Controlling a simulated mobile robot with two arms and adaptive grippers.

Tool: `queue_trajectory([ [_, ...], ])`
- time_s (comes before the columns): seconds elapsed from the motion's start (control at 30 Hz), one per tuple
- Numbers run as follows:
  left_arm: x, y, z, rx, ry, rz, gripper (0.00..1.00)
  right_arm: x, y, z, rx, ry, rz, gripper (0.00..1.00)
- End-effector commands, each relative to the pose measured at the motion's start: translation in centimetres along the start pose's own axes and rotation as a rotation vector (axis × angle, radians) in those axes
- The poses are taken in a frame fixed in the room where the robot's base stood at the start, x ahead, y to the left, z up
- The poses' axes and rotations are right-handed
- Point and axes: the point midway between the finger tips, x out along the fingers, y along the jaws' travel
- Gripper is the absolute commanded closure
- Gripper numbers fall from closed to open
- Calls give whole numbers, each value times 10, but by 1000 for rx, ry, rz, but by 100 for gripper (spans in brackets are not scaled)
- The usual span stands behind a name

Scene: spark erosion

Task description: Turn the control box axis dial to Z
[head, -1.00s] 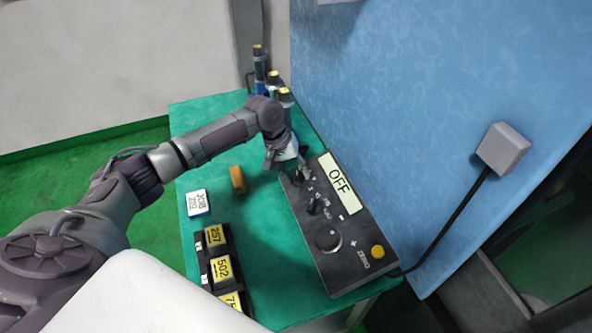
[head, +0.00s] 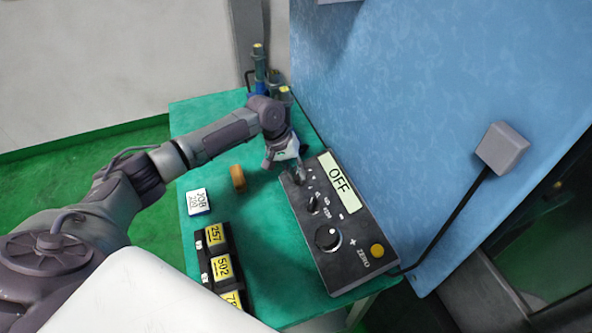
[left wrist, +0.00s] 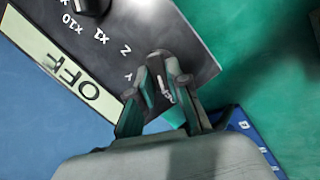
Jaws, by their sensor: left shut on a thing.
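The black control box (head: 350,268) lies on the green table with its display (head: 339,177) reading OFF. My left gripper (head: 299,174) reaches down over the box's far left end, where the axis dial sits. In the left wrist view the fingers of my left gripper (left wrist: 161,78) are closed around the small dark axis dial (left wrist: 158,54). The letters Z and Y show beside it on the box (left wrist: 195,45). The fingers hide most of the dial, so its pointer direction cannot be told. My right gripper is out of view.
A second dial (head: 313,204), a large handwheel (head: 327,238) and a yellow button (head: 377,250) sit on the box. A rack with yellow labelled blocks (head: 222,268), a white JOB block (head: 198,201) and an orange piece (head: 237,177) are left. A blue panel (head: 430,110) rises right.

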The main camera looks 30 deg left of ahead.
Motion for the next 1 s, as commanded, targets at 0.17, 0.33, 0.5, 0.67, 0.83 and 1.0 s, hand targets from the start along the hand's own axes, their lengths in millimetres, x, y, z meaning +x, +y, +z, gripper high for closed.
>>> queue_trajectory([
  [0.17, -2, 2, 0, 103, -3, -16, 100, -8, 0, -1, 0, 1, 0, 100],
  [0.33, -2, 3, 0, 248, -2, -38, 100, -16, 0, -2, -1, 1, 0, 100],
  [0.5, -2, 4, 1, 409, -1, -63, 100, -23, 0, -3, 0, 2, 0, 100],
  [0.67, -2, 4, 1, 560, -1, -86, 100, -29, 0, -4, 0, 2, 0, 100],
  [0.83, -2, 5, 1, 719, 0, -111, 100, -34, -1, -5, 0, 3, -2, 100],
  [1.0, -2, 6, 2, 880, 1, -136, 100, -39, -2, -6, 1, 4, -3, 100],
])
